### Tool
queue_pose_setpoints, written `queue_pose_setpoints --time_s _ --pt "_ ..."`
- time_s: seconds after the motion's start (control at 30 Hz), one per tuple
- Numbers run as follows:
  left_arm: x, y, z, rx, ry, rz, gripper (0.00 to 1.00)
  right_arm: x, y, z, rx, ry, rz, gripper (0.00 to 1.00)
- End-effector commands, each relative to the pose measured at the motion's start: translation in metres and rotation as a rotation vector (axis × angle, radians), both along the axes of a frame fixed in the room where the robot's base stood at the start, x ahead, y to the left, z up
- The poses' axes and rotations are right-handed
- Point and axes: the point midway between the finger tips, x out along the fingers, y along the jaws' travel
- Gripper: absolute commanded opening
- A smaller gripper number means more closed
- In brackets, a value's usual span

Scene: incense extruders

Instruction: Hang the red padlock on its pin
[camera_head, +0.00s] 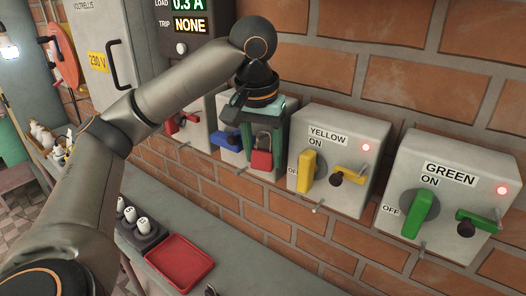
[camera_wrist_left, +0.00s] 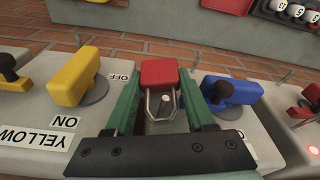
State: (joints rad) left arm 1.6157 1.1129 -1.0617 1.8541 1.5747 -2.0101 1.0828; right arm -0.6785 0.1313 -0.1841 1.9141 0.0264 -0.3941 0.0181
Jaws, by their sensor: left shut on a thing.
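My left gripper (camera_head: 262,148) is shut on the red padlock (camera_head: 261,160), in front of the row of switch boxes between the blue and yellow switches. In the left wrist view the padlock's red body (camera_wrist_left: 159,72) sits between the green fingers (camera_wrist_left: 160,95), its metal shackle (camera_wrist_left: 160,104) toward the gripper's base. Thin metal pins stick out low on the boxes, one by the blue box (camera_head: 242,170), one on the yellow box (camera_head: 317,209) and one by the red box (camera_head: 185,144). The padlock is apart from the red box's pin. My right gripper is not in view.
The yellow (camera_head: 307,174), green (camera_head: 408,214), blue (camera_head: 228,140) and red (camera_head: 182,122) switches stand in a row on a brick wall. Below, a red tray (camera_head: 180,262) and a black holder with white pieces (camera_head: 150,240) stand on the grey bench, which has free room at right.

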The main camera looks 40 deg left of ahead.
Motion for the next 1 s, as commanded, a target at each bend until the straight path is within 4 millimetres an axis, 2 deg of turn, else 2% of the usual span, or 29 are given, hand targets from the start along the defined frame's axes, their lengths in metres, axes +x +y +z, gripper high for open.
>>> queue_pose_setpoints --time_s 0.07,0.33,0.67,1.0 --pt "0.000 0.000 0.000 -0.001 -0.001 0.000 0.59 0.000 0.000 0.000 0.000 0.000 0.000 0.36" --pt "0.000 0.000 0.000 0.000 -0.001 0.000 0.89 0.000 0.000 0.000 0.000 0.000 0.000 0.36" --pt "0.000 0.000 0.002 0.000 0.000 0.000 0.90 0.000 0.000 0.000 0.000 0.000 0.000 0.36" --pt "-0.004 -0.001 0.028 0.000 -0.005 0.001 0.90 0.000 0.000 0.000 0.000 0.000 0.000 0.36"
